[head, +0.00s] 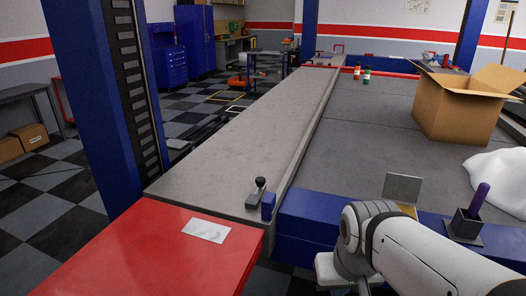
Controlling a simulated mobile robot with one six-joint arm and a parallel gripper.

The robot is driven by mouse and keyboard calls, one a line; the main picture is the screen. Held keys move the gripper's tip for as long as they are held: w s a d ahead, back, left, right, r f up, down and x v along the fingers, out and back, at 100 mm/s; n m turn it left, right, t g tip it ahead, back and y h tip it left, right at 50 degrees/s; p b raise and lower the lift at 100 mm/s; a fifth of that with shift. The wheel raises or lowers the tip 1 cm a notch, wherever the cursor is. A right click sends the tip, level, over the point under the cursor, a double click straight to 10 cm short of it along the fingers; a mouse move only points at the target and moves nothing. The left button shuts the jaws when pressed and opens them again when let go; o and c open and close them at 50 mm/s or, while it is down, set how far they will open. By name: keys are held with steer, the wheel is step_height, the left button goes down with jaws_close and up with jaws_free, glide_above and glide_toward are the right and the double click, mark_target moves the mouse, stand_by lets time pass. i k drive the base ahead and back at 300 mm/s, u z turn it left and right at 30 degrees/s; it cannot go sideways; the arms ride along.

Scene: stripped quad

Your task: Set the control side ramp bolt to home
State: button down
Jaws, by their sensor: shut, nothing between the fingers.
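A small grey fitting with a black knob (259,188) stands at the near right corner of the long grey ramp (235,130). It looks like the ramp bolt, but it is too small to read its setting. A small blue block (268,206) stands beside it on the right. My white arm enters from the lower right and bends down near the bottom edge. My gripper is not in view, hidden or below the frame, and nothing is seen touching the bolt.
A red surface (160,250) with a white sheet (206,230) lies at the front left. A blue post (90,80) stands left of the ramp. A grey deck on the right holds an open cardboard box (455,105), white cloth (498,180) and a purple-handled tool (479,199) in a holder.

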mark_target(261, 182)
steer(key=i, duration=1.05)
steer(key=u, duration=0.1)
